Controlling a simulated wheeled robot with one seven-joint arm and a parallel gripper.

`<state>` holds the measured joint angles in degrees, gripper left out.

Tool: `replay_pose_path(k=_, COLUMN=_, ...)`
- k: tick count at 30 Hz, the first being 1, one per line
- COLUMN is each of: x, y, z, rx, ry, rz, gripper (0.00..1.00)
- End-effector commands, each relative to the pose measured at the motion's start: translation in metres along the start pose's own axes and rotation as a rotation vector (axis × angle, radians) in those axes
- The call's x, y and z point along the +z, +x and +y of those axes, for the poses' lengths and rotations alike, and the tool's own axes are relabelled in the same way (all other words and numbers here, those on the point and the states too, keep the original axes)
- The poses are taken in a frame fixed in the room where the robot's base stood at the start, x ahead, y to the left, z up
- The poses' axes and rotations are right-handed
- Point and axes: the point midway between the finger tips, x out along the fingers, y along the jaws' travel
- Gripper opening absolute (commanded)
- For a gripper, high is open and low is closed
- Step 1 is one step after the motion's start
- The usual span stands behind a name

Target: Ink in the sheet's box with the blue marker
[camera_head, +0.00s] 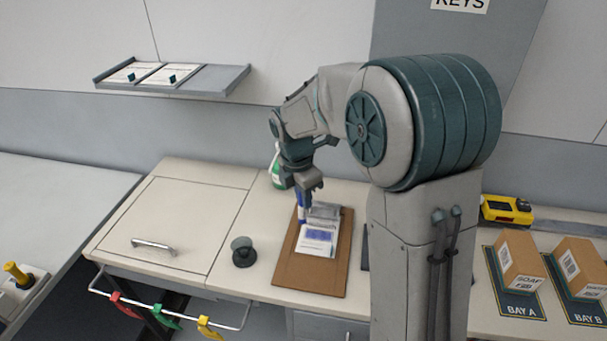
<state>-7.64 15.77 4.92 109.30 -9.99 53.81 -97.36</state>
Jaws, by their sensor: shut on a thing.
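My gripper (308,188) points down over the brown clipboard (316,279) on the bench. It is shut on the blue marker (302,208), which hangs roughly upright below the fingers. The white sheet (313,250) lies on the clipboard under and just right of the marker. A blue patch shows across the sheet's middle, where its box seems to be. I cannot tell whether the marker's tip touches the paper, and the fingers partly hide the marker.
A grey clip-like piece (326,211) lies at the sheet's top. A dark round knob-like object (243,251) stands left of the clipboard. A green and white bottle (277,172) stands behind. Boxes (520,260) and a yellow tool (506,209) are at right.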

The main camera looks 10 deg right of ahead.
Motion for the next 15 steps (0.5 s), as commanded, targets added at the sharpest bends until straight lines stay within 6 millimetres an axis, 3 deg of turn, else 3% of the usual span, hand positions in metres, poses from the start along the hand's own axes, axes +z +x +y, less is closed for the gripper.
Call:
replay_pose_path(k=9, x=0.003, y=-0.033, z=0.001, rx=0.001, ry=-0.002, rz=-0.001, gripper=0.00)
replay_pose_path(k=15, x=0.004, y=-0.043, z=0.001, rx=0.001, ry=-0.004, rz=-0.001, gripper=0.00)
